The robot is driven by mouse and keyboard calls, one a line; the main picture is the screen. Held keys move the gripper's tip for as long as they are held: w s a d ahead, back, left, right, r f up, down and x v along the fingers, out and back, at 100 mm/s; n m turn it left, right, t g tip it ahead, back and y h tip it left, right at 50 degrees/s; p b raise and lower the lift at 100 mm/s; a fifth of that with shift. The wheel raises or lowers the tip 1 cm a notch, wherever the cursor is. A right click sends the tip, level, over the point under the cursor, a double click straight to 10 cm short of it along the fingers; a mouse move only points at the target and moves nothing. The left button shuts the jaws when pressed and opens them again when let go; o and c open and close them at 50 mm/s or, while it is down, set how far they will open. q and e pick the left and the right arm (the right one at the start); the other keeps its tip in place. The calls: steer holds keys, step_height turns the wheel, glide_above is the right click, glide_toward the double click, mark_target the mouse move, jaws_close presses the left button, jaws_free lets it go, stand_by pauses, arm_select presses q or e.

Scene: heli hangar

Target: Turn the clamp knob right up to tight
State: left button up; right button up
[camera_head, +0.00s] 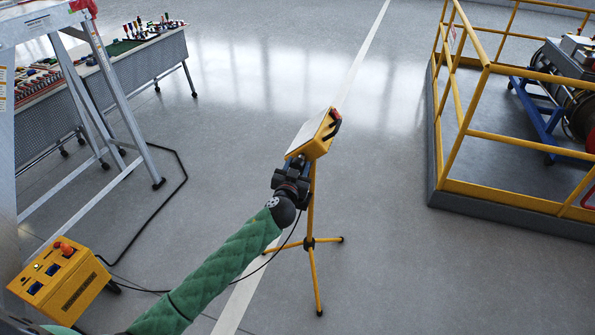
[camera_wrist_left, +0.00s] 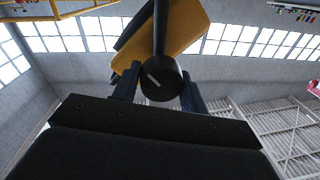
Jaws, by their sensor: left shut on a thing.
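The clamp knob (camera_wrist_left: 162,80) is a round black knob with a white mark across its face. It shows in the left wrist view between the two fingers of my left gripper (camera_wrist_left: 160,90), which is shut on it. Behind the knob is the yellow body of a work light (camera_wrist_left: 185,35) on a stand. In the head view the yellow light (camera_head: 318,135) tops a yellow tripod (camera_head: 311,220). My left gripper (camera_head: 290,170) is just below the light's head there and hides the knob. My right gripper is not in view.
A yellow guard rail (camera_head: 520,142) encloses equipment at the right. A metal ladder (camera_head: 115,95) and tool tables (camera_head: 140,55) stand at the left. A yellow control box (camera_head: 62,278) sits at lower left, with a black cable on the floor. Floor around the tripod is clear.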

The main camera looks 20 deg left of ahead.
arm_select(q)
steer(key=m+b, duration=0.1)
steer(key=m, duration=0.2)
steer(key=shift+m, duration=1)
steer(key=m, duration=0.3)
steer(key=shift+h, duration=0.3)
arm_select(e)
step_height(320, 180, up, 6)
arm_select(q)
steer(key=m, duration=0.4)
steer(key=shift+t+h, duration=0.3)
steer(key=shift+h, duration=0.1)
steer(key=shift+m, duration=0.4)
steer(key=m+h+p, duration=0.1)
steer(key=m+p, duration=0.2)
steer(key=m, duration=0.5)
steer(key=shift+f+m, duration=0.1)
steer(key=shift+m, duration=0.5)
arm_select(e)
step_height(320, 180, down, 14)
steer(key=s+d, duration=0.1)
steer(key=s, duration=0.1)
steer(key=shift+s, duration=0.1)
